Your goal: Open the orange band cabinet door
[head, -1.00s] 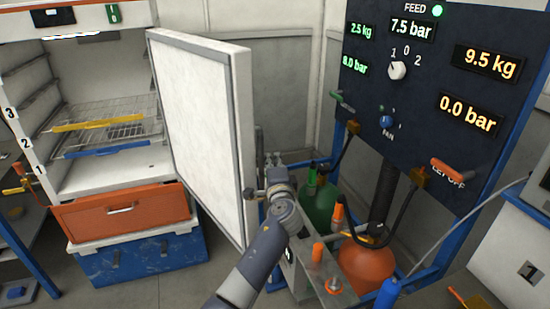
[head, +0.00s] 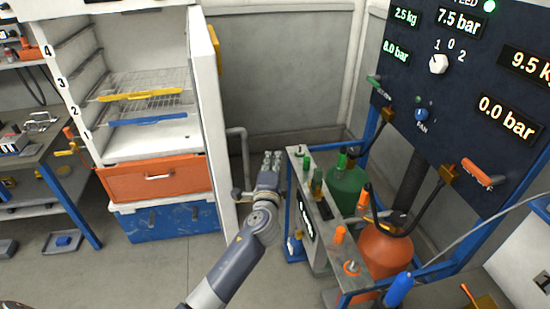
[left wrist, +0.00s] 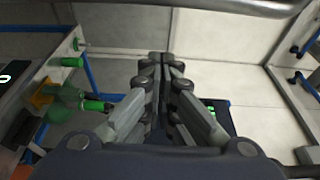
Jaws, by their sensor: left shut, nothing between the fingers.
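The white cabinet door (head: 211,110) stands open, seen nearly edge-on at the right side of the cabinet. An orange-yellow band (head: 214,45) shows near its top. A grey bar handle (head: 244,160) sticks out from the door's right, outer side. My left gripper (head: 271,158) is shut and empty, just right of the handle. I cannot tell whether it touches the handle. In the left wrist view its closed fingers (left wrist: 160,60) point away, and a grey bar (left wrist: 200,7) crosses the top. My right gripper is not in view.
The open cabinet (head: 150,65) holds racks with a yellow and a blue strip. An orange drawer (head: 158,180) and a blue box (head: 165,220) are below. A trolley (head: 318,215) with green and orange bottles stands close right of my gripper. A dark panel (head: 460,85) is behind.

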